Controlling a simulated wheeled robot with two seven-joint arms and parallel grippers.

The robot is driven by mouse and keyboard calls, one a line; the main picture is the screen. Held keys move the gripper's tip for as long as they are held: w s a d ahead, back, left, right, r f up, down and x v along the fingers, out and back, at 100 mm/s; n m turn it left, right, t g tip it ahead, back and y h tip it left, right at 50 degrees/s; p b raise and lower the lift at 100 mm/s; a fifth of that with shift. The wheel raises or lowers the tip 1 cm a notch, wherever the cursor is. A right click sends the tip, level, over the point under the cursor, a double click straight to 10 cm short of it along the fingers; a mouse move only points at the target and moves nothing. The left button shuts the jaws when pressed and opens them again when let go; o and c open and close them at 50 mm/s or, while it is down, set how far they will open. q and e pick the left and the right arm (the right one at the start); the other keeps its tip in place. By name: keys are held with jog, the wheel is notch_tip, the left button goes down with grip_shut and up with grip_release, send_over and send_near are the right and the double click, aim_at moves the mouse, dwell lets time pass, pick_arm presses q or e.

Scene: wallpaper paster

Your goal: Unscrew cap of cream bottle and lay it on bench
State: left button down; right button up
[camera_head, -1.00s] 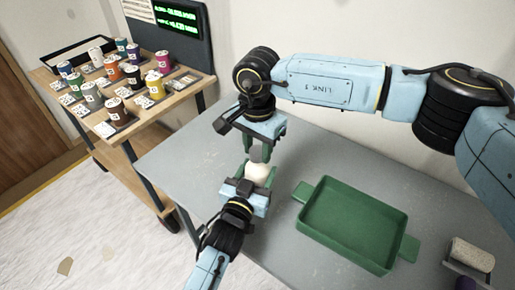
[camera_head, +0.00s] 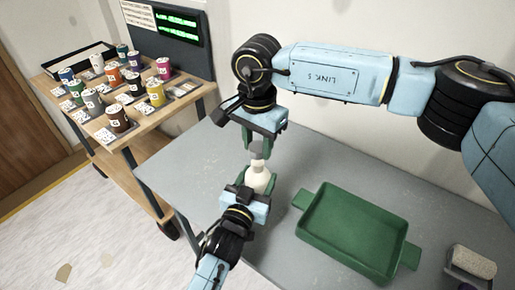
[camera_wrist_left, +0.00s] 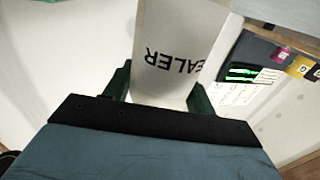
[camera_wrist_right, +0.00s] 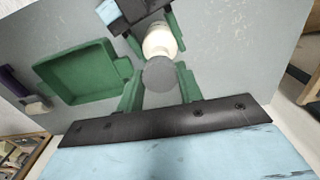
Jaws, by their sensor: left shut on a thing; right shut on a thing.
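The cream bottle (camera_head: 258,179) is upright between the green fingers of my left gripper (camera_head: 257,186), which is shut on its body. The left wrist view shows its pale side with dark letters ending in "EALER" (camera_wrist_left: 176,58). Just above it, my right gripper (camera_head: 257,150) points down and is shut on the grey cap (camera_head: 257,153). The right wrist view shows the round cap (camera_wrist_right: 159,75) between the green fingers, in line with the bottle (camera_wrist_right: 160,42). The bottle's narrow top shows just below the cap; I cannot tell whether they still touch.
The grey bench (camera_head: 200,165) is bare left of the grippers. A green tray (camera_head: 350,232) with side handles stands on the right. A roller-like item (camera_head: 472,262) lies at the far right. A wooden cart (camera_head: 150,122) with several paint cans stands behind left.

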jog(key=shift+r, duration=0.95)
pick_arm(q)
jog(key=shift+c, duration=2.1)
grip_release()
